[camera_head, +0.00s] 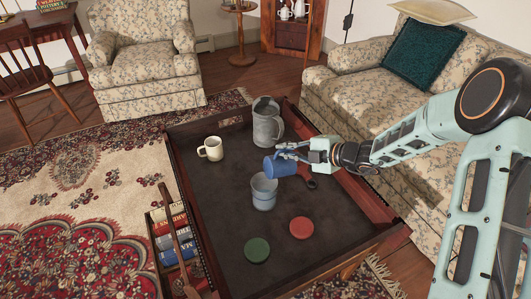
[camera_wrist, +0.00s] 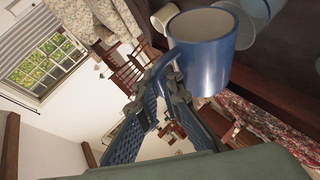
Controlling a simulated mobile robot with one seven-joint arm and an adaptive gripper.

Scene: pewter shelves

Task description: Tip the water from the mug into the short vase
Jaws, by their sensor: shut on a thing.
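The blue mug (camera_head: 283,167) is held in the air, tilted well over, its mouth toward the left. My gripper (camera_head: 292,152) is shut on its handle from the right. In the wrist view the blue mug (camera_wrist: 201,68) shows its pale inside, and the fingers (camera_wrist: 165,88) meet at its handle. I cannot make out water in it or a stream. The short vase (camera_head: 264,194), bluish grey, stands upright on the table just below and left of the mug's mouth. A clear rim, likely the vase (camera_wrist: 258,8), shows at the wrist view's top edge.
On the dark tray-like table (camera_head: 215,205) stand a tall grey jug (camera_head: 267,127) behind, a cream mug (camera_head: 210,149) at left, and red (camera_head: 301,228) and green (camera_head: 257,249) discs in front. The table has raised edges.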

